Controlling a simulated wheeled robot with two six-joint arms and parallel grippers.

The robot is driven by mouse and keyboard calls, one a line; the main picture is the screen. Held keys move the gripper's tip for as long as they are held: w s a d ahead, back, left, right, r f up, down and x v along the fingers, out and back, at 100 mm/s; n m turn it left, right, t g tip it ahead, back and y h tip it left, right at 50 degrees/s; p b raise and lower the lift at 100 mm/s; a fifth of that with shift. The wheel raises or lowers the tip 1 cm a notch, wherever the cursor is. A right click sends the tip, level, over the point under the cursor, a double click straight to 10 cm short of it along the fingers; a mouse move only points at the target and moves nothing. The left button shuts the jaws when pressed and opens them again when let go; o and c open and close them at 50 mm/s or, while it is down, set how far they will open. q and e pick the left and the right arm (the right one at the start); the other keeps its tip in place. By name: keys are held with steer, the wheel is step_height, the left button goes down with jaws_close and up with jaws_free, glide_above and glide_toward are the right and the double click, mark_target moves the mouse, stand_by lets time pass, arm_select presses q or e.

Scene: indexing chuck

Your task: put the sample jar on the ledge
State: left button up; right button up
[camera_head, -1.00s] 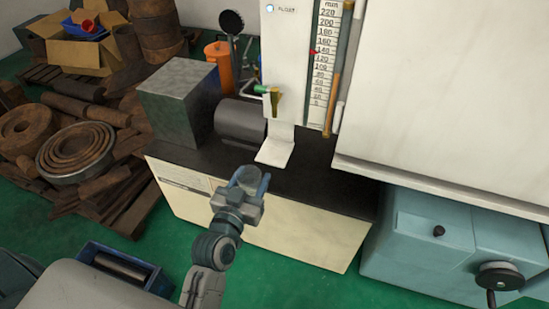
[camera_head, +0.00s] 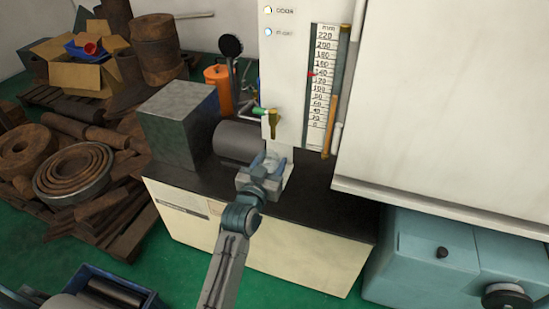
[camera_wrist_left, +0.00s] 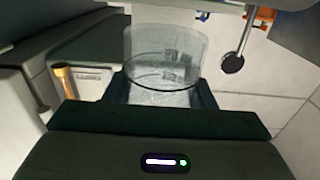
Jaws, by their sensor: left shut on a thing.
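The sample jar (camera_wrist_left: 165,52) is a clear glass cylinder with a dark ring, held upright between the fingers in the left wrist view. In the head view the jar (camera_head: 269,157) is small and faint between the fingertips. My left gripper (camera_head: 264,166) is shut on it; it also shows in the left wrist view (camera_wrist_left: 162,92). The ledge (camera_head: 288,178) is a small white plate at the foot of the white panel. The gripper and jar overlap its left part in the picture; I cannot tell whether the jar touches it. My right gripper is not in view.
A grey block (camera_head: 180,125) and a dark grey cylinder (camera_head: 238,142) stand left of the ledge on the dark bench top (camera_head: 320,205). A green-handled valve (camera_head: 268,116) sticks out above the ledge. A large white housing (camera_head: 445,110) overhangs at right.

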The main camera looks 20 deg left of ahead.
mark_target(275, 158)
arm_select(q)
steer(key=w, duration=0.3)
steer(key=shift+r, duration=0.15)
steer(key=shift+w+f, duration=0.4)
steer(key=shift+f, duration=0.45)
steer(key=shift+s, duration=0.1)
steer(key=o, duration=0.6)
steer(key=shift+f, duration=0.15)
steer(key=shift+c, duration=0.2)
steer(key=o, duration=0.4)
steer(key=shift+o, duration=0.2)
